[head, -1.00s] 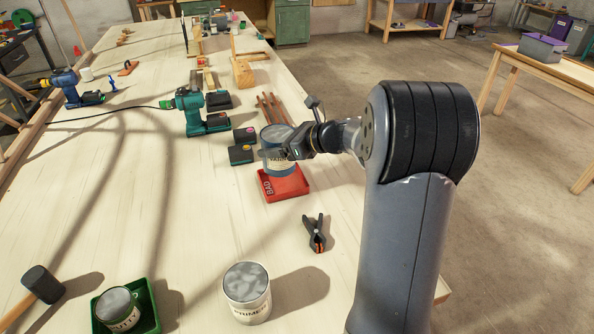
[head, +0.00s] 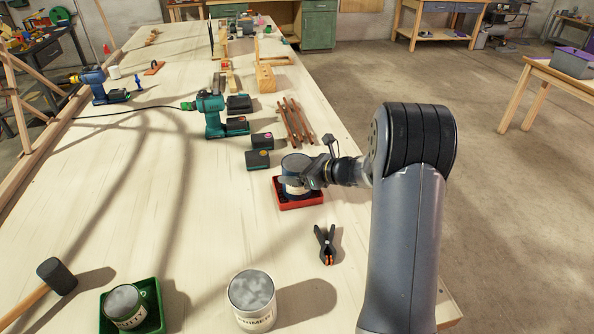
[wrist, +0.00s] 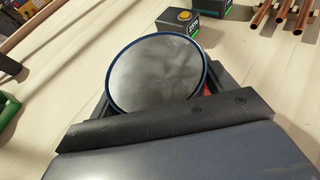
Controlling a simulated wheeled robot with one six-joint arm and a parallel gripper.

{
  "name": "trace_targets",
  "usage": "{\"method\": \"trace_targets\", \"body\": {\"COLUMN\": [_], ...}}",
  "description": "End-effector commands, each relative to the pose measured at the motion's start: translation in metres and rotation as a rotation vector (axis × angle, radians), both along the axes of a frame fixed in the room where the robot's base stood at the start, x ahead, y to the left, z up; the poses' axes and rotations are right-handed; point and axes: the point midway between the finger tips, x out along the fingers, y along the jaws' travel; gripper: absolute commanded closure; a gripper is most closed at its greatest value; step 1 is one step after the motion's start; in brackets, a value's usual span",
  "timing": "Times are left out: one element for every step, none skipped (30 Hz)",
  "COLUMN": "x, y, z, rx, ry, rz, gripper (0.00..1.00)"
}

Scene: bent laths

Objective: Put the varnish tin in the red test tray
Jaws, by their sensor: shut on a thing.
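The varnish tin (head: 294,164) has a grey lid with a blue rim, and its lid (wrist: 156,72) fills the middle of the wrist view. My gripper (head: 302,181) is shut on the tin from the right side. The red test tray (head: 300,204) is on the bench directly under the tin. The tin stands upright, with its lower part at or inside the tray; I cannot tell whether its base touches the tray floor. In the wrist view only a sliver of red shows beside the tin.
A black clamp (head: 326,244) lies in front of the tray. Battery packs (head: 258,160) and copper pipes (head: 295,122) lie behind it. A primer tin (head: 252,298) and a green tray (head: 150,318) holding a putty tin (head: 125,305) stand at the front.

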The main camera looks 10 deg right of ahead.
Motion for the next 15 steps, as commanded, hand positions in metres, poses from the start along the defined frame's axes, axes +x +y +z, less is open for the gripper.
{"method": "trace_targets", "body": {"x": [0.0004, 0.0005, 0.0005, 0.0005, 0.0005, 0.0005, 0.0005, 0.0005, 0.0005, 0.0004, 0.0004, 0.0004, 0.0001, 0.0001, 0.0000], "y": [0.0000, -0.0001, -0.0001, 0.0000, 0.0000, -0.0001, -0.0001, -0.0001, 0.0000, 0.0000, 0.0000, 0.0000, 0.0000, 0.0000, 0.0000], "z": [-0.0006, -0.0008, -0.0007, -0.0005, -0.0005, -0.0004, -0.0003, -0.0006, -0.0015, -0.0027, -0.0040, -0.0053, -0.0049, -0.0046, -0.0046], "rx": [0.001, 0.001, 0.001, 0.001, 0.001, 0.001, 0.001, 0.001, 0.001, 0.001, 0.001, 0.001, 0.000, 0.000, 0.000], "ry": [-0.002, -0.003, -0.004, -0.004, -0.004, -0.004, -0.004, -0.004, -0.004, -0.004, -0.004, -0.004, -0.002, -0.002, -0.001], "rz": [-0.001, -0.001, 0.000, 0.000, 0.000, 0.000, 0.000, 0.000, 0.000, 0.000, 0.000, 0.000, -0.001, -0.001, 0.000], "gripper": [0.61, 0.61, 0.61, 0.61, 0.61, 0.61, 0.61, 0.61, 0.61, 0.61, 0.61, 0.61, 0.19, 0.16, 0.13]}}
